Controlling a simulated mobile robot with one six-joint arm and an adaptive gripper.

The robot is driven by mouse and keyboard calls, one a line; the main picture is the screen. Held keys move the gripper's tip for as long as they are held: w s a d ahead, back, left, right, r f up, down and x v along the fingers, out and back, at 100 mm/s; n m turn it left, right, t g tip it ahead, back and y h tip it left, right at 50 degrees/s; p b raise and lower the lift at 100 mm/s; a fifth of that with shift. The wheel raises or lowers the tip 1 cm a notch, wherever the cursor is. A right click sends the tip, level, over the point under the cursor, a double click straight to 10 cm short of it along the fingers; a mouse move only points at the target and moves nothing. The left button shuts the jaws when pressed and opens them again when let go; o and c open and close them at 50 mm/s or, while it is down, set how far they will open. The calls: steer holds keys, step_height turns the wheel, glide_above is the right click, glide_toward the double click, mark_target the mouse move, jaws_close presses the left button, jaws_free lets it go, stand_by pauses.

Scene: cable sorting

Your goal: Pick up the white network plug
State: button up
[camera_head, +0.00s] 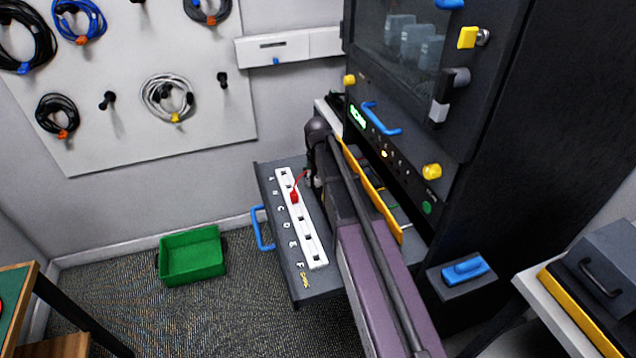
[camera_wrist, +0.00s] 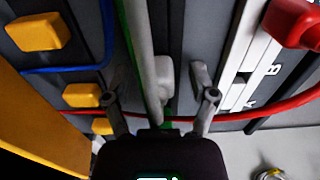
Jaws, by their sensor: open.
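The white network plug (camera_wrist: 165,76) shows in the wrist view as a pale block between my gripper's two fingers, with a pale grey cable beside it running up the picture. My gripper (camera_wrist: 161,97) is open, one finger on each side of the plug. A gap shows between the plug and the right finger; I cannot tell how far below the fingertips the plug lies. In the head view my gripper (camera_head: 314,178) is low over the pulled-out drawer (camera_head: 311,286), beside the white slotted strip (camera_head: 317,257); my arm hides much there.
A red plug (camera_head: 294,197) sits on the strip, its red cable crossing under my gripper. Yellow blocks (camera_wrist: 38,32) and a blue cable (camera_wrist: 65,69) lie left in the wrist view. The dark cabinet (camera_head: 540,130) stands right; a green bin (camera_head: 192,255) is on the floor.

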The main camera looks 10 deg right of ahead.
mark_target(318, 177)
jaws_close()
steer(key=shift+r, duration=0.15)
stand_by(0.4)
step_height(318, 177, up, 10)
steer(key=p, duration=1)
stand_by(0.8)
steer(key=shift+r+p, duration=1.6)
steer(key=shift+p, duration=0.15)
steer(key=shift+s+f, duration=0.1)
